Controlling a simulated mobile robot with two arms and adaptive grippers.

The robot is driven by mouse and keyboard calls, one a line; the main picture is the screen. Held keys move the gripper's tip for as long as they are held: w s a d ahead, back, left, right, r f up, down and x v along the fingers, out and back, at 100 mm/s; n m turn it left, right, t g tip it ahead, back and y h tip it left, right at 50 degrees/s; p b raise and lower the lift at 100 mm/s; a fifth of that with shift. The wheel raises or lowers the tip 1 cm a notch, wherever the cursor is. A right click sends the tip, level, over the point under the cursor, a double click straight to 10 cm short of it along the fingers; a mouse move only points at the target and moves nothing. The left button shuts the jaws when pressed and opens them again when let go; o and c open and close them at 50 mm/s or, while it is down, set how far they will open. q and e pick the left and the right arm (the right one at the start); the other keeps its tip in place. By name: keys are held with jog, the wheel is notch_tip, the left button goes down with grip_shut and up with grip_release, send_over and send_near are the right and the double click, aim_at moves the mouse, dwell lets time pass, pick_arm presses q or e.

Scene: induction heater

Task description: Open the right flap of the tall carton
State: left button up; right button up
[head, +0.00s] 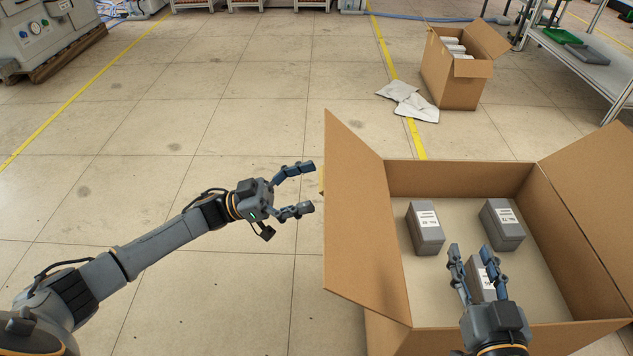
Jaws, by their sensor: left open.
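The large open carton (393,250) stands at the front right, cut off by the lower edge. Its right flap (592,185) leans up and outward to the right. Its left flap (355,215) leans out to the left. Inside lie grey boxes with white labels: one at left (426,238), one at right (504,236), and one (474,288) partly hidden by my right gripper (471,249). The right fingers are apart over that box; whether they grip it I cannot tell. My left gripper (308,188) is open and empty, left of the left flap, with a small gap.
A smaller open carton (455,85) with white packs stands at the back right, white bags (405,98) beside it. A metal shelf table (590,65) is at the right edge, a grey machine (45,30) at the far left. The tiled floor at centre and left is clear.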

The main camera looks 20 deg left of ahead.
pick_arm(q)
jog(key=shift+x, duration=1.15)
pick_arm(e)
jog(key=shift+r, duration=0.3)
jog(key=shift+a, duration=0.1)
